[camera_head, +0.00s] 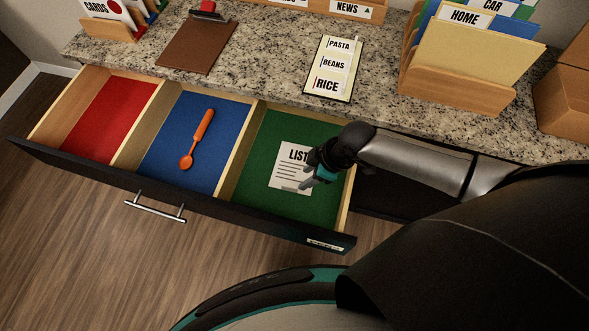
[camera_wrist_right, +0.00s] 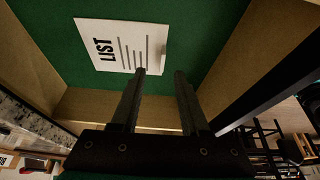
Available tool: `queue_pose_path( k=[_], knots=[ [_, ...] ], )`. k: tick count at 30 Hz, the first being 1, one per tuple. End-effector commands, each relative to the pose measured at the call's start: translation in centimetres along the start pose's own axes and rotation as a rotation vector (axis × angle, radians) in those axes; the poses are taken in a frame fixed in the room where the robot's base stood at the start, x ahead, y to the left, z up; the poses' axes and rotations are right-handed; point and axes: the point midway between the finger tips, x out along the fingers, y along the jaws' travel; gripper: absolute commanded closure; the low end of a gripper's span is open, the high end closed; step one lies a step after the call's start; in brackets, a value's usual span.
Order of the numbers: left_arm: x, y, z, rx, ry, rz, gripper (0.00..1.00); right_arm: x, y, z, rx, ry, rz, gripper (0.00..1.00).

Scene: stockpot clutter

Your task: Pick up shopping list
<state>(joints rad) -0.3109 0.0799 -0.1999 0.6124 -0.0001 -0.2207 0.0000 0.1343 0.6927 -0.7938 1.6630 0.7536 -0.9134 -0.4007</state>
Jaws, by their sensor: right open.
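The shopping list is a white sheet headed LIST (camera_head: 289,160), lying flat in the green compartment of the open drawer (camera_head: 249,213). In the right wrist view the list (camera_wrist_right: 112,45) lies ahead of the fingers, toward the upper left. My right gripper (camera_head: 303,186) is above the sheet's lower right part in the head view. Its two fingers (camera_wrist_right: 161,72) are apart with nothing between them. The left fingertip overlaps the sheet's lower edge in the wrist view; I cannot tell whether it touches. My left gripper is not in view.
The drawer's blue compartment holds an orange spoon (camera_head: 198,139); the red compartment (camera_head: 110,118) is empty. Wooden dividers separate them. On the granite counter are a clipboard (camera_head: 197,45), a PASTA, BEANS, RICE card (camera_head: 333,68) and a wooden file holder (camera_head: 455,92).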

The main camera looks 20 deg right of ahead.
Motion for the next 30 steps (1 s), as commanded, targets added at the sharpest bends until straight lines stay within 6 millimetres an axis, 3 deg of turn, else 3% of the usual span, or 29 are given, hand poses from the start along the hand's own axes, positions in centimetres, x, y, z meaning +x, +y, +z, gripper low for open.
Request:
queue_pose_path(
  k=[3,11,21,30],
  knots=[
    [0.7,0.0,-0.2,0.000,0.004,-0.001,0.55,1.9,-0.1,0.0,0.000,0.001,-0.001,0.55],
    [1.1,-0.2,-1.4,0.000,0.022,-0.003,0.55,3.4,-0.1,-0.1,0.000,0.001,-0.001,0.55],
    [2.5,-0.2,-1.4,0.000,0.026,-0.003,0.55,7.8,-0.6,-0.5,0.000,0.001,0.000,0.55],
    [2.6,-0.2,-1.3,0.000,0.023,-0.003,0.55,8.1,-0.6,-0.5,-0.001,0.000,0.000,0.55]
  ],
)
